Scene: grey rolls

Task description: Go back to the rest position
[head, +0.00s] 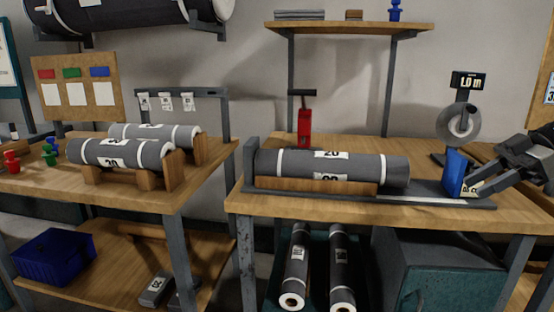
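My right gripper (482,185) comes in from the right edge, its fingertips close beside a blue upright block (456,173) at the right end of a dark rail (430,195). Whether they touch or hold the block I cannot tell. A small white label shows at the fingertips. A grey roll (370,170) with white bands and labels marked 20 lies in a wooden cradle (310,185) on the rail, left of the block and apart from it. My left gripper is not in view.
The right workbench (300,207) also bears a red tool (304,122) and a tape reel (458,122) under a 1.0 m sign (468,82). The left table (150,198) holds more grey rolls (120,153) on wooden supports. Rolls (297,262) stand below the bench.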

